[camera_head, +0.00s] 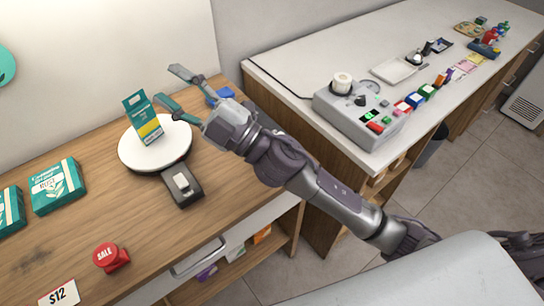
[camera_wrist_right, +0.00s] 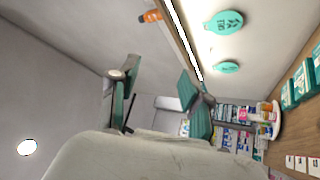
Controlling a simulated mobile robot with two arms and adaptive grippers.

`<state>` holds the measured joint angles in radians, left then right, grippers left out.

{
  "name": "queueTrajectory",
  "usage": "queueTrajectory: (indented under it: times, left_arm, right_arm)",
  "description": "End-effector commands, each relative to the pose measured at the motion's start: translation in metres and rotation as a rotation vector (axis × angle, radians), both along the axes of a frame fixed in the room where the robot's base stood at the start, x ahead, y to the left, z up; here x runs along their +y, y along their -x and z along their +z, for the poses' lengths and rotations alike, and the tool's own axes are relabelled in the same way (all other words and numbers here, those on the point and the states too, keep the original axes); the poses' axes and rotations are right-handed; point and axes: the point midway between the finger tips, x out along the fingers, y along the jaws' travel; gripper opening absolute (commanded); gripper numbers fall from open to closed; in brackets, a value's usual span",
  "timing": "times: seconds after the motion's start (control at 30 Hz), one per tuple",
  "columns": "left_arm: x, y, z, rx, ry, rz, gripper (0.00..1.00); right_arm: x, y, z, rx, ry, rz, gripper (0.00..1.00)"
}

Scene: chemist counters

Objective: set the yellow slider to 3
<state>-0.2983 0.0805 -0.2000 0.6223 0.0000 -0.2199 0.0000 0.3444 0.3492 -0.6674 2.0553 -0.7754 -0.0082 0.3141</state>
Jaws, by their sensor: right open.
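I cannot make out a yellow slider in either view. A grey control box (camera_head: 345,118) sits on the white counter at the right, with a white cup-like part, a dark knob, a lit green display and a red button on top. My right gripper (camera_head: 172,87) is open and empty above the back of the wooden counter, well left of the control box. Its two teal fingers stand apart, and they also show in the right wrist view (camera_wrist_right: 160,88). My left gripper is not in view.
A white round scale (camera_head: 127,150) holds a teal box (camera_head: 143,118). Teal packets (camera_head: 57,186) and a red SALE button (camera_head: 110,257) lie on the wooden counter (camera_head: 135,220). Several small coloured items and a white tray (camera_head: 398,69) are on the white counter.

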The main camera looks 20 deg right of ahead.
Motion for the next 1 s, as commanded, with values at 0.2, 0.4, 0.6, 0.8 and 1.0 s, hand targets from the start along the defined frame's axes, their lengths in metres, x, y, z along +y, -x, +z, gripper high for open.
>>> queueTrajectory:
  times: [0.2, 0.4, 0.6, 0.8, 1.0]
  left_arm:
    - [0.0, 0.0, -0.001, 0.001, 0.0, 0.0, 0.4]
    - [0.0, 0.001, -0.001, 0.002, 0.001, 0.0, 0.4]
    - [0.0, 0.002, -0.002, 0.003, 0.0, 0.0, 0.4]
    - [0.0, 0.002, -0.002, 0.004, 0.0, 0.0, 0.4]
    - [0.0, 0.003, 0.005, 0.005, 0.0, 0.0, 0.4]
  right_arm:
    - [0.078, 0.072, -0.026, -0.501, 0.564, 0.514, 0.48]
    - [0.02, 0.056, -0.123, -0.617, 1.311, 0.86, 0.48]
    - [-0.107, -0.002, -0.145, -0.401, 1.951, 0.966, 0.48]
    - [-0.168, -0.021, -0.131, -0.227, 2.195, 0.964, 0.48]
    - [-0.172, -0.021, -0.149, -0.213, 2.206, 0.968, 0.48]
